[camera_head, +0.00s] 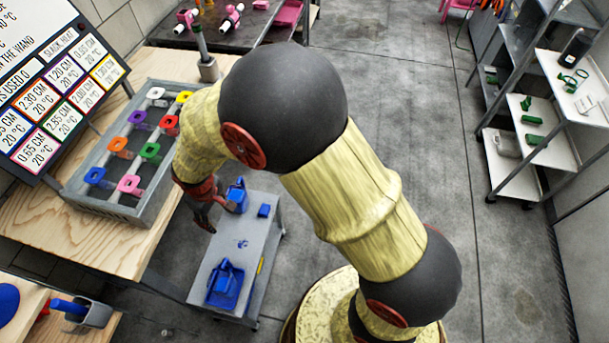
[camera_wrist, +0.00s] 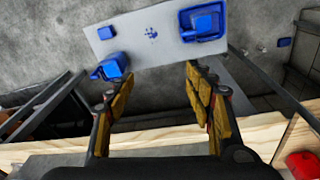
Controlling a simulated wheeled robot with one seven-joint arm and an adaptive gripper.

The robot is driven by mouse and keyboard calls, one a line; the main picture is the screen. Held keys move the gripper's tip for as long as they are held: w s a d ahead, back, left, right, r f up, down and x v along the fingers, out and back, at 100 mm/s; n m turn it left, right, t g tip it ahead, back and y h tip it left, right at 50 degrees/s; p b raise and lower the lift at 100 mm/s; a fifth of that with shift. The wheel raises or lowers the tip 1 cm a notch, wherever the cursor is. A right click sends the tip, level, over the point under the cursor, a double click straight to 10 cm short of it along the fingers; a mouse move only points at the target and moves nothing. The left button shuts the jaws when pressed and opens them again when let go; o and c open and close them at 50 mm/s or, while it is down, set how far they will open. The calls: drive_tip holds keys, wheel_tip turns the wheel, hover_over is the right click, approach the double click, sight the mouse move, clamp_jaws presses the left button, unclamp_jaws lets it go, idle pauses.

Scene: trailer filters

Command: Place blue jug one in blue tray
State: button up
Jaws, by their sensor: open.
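One blue jug (camera_head: 237,195) stands at the far end of a small grey cart top (camera_head: 225,253). It also shows in the wrist view (camera_wrist: 112,67), beyond my left finger. A blue tray (camera_head: 218,299) lies at the cart's near end, at upper right in the wrist view (camera_wrist: 219,37). A second blue jug (camera_head: 227,275) sits in that tray. I cannot tell which jug is number one. My gripper (camera_head: 203,208) is open and empty, beside and apart from the first jug. In the wrist view its fingers (camera_wrist: 150,88) spread wide with nothing between them.
A small blue block (camera_head: 264,210) lies on the cart near the first jug. A wooden table (camera_head: 110,235) with a grey rack (camera_head: 150,210) of coloured pieces borders the cart on the left. Shelves (camera_head: 540,120) stand far right. Floor between is clear.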

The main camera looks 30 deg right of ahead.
drive_tip(key=s+d+r+m+t, duration=0.1)
drive_tip(key=s+d+r+m, duration=0.1)
drive_tip(key=d+r, duration=0.55)
drive_tip(key=s+d+r+m+t, duration=0.15)
drive_tip(key=d+r, duration=0.25)
drive_tip(key=r, duration=0.7)
drive_tip(key=s+d+r+m+t, duration=0.1)
drive_tip(key=s+d+r+m, duration=0.1)
drive_tip(key=s+d+r, duration=0.3)
drive_tip(key=s+d+r+m, duration=0.2)
drive_tip(key=s+d+r, duration=0.3)
drive_tip(key=s, duration=0.5)
drive_tip(key=shift+r+t, duration=0.3)
drive_tip(key=shift+t, duration=0.05)
